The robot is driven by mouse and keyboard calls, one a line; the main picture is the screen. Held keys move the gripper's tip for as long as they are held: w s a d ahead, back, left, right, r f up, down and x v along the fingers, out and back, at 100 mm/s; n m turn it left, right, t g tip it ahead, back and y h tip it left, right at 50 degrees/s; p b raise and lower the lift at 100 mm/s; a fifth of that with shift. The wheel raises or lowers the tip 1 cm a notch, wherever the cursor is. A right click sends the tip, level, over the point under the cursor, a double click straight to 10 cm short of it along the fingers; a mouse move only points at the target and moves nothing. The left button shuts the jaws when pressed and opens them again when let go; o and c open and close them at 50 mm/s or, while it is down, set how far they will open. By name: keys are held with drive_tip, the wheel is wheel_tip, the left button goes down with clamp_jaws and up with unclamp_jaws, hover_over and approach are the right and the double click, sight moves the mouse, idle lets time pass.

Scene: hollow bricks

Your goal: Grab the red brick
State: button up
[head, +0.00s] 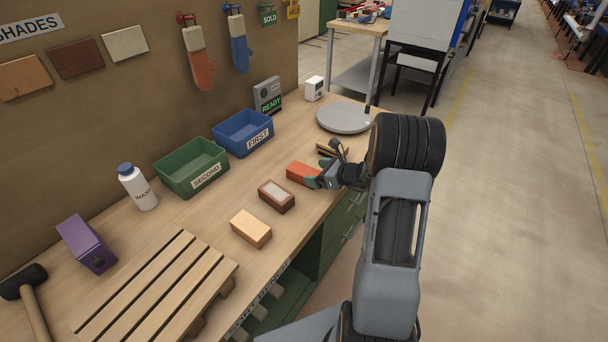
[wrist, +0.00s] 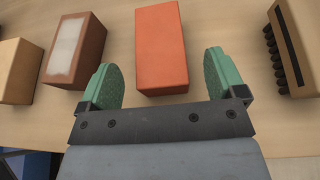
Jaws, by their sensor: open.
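The red brick (head: 302,173) lies on the wooden workbench, right of the brown brick. In the wrist view the red brick (wrist: 161,48) lies ahead of my gripper (wrist: 165,80), in line with the gap between the two green finger pads. Its near end reaches about level with the pads, with space on both sides. My gripper (head: 324,172) is open and holds nothing. In the head view the fingers partly cover the brick's right end. I cannot tell how high the pads are above the bench.
A brown brick with a pale top (head: 276,196) and a tan brick (head: 250,228) lie left of the red one. A brown block with black pegs (wrist: 292,45) lies to the right. Green (head: 192,168) and blue (head: 242,133) bins stand behind. A grey turntable (head: 343,118) stands farther back.

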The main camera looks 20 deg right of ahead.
sight(306, 171)
drive_tip(key=x, duration=0.4)
drive_tip(key=shift+a, duration=0.1)
drive_tip(key=c, duration=1.3)
